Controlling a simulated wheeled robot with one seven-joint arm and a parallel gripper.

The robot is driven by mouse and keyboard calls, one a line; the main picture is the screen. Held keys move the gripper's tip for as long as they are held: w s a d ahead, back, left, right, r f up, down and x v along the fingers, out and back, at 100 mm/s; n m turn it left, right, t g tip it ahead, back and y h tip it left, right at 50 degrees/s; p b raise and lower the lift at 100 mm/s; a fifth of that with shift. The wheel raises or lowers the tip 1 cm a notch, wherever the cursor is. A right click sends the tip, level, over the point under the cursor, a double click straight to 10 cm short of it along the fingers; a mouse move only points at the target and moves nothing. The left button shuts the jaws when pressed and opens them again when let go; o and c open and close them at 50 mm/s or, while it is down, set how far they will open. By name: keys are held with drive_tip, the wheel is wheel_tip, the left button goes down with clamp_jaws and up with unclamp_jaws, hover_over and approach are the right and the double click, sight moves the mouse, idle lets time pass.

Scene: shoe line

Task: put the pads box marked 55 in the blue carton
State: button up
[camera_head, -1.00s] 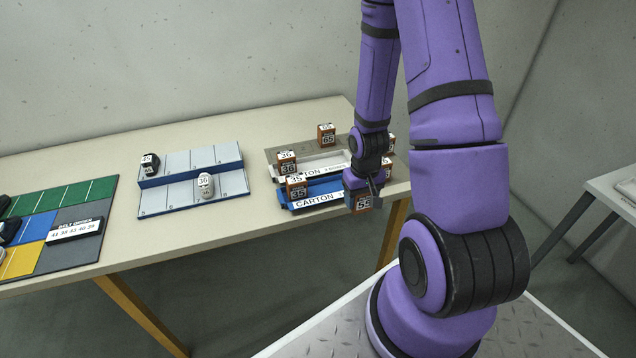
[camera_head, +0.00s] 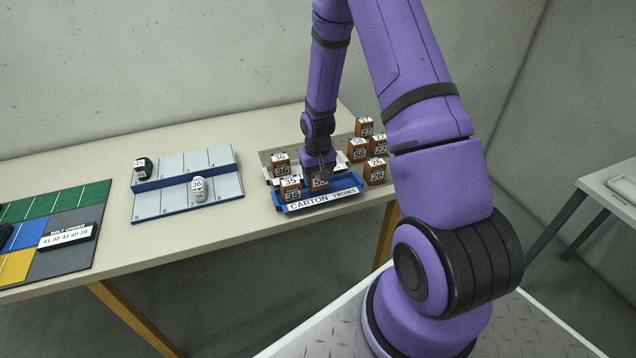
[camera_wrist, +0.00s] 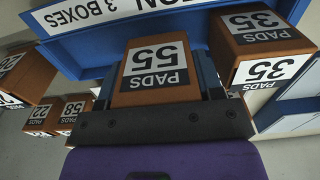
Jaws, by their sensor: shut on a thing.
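The pads box marked 55 (camera_wrist: 150,95) is brown with a white and black label. My gripper (camera_head: 319,177) is shut on it, and the box (camera_head: 319,184) is over or inside the blue carton (camera_head: 345,192). I cannot tell whether it touches the carton floor. The carton also shows in the wrist view (camera_wrist: 85,52), its front label reading 3 BOXES. A pads box marked 35 (camera_head: 290,188) is in the carton's left part, and it shows beside the 55 box in the wrist view (camera_wrist: 262,38). My fingers hide part of the carton.
A box marked 36 (camera_head: 280,164) stands behind, at the pale carton (camera_head: 334,170), which is partly hidden. Several brown boxes, one marked 26 (camera_head: 375,173), stand right of the cartons. A blue-edged rack (camera_head: 225,158) and a coloured mat (camera_head: 85,198) lie left.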

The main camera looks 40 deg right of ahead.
sight(318, 183)
drive_tip(key=shift+f, duration=1.4)
drive_tip(key=shift+s, duration=0.1)
drive_tip(key=o, duration=0.9)
drive_tip(key=shift+f, duration=0.1)
drive_tip(key=shift+o, duration=0.2)
